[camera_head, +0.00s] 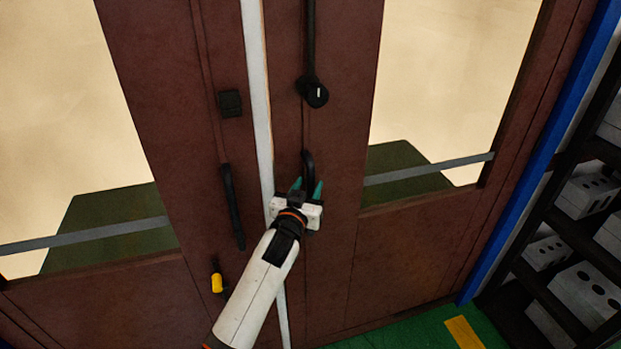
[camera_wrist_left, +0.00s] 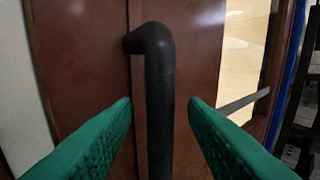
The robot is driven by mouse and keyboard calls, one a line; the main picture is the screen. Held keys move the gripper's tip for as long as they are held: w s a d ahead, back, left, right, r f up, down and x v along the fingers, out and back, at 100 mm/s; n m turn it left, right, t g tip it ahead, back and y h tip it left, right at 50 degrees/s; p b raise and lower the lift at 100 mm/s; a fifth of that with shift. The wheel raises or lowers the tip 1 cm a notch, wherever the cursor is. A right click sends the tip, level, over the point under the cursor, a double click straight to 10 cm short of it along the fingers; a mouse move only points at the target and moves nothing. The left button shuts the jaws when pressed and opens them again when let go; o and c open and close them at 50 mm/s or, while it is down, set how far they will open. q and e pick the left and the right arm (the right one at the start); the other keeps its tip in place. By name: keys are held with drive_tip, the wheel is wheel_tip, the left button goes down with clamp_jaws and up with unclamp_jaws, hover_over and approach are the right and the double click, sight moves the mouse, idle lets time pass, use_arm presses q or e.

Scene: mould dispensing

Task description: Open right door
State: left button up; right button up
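The right door (camera_head: 340,130) is a brown panel with a window, and it looks closed beside the white strip between the doors. Its black handle (camera_head: 308,165) is partly hidden by my left gripper (camera_head: 306,188). In the left wrist view the handle (camera_wrist_left: 160,95) stands upright between the two green fingertips, with a gap on each side. My left gripper is open around the handle and does not visibly touch it. My right gripper is not in view.
The left door (camera_head: 175,120) has its own black handle (camera_head: 232,205) and a yellow-and-black piece (camera_head: 216,280) low down. A black lock knob (camera_head: 314,93) sits above the right handle. Shelves with grey blocks (camera_head: 586,195) stand at the right, beyond a blue post (camera_head: 535,175).

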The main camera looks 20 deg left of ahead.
use_arm(q)
drive_tip(key=shift+w, duration=1.25)
drive_tip(key=shift+c, duration=0.3)
clamp_jaws()
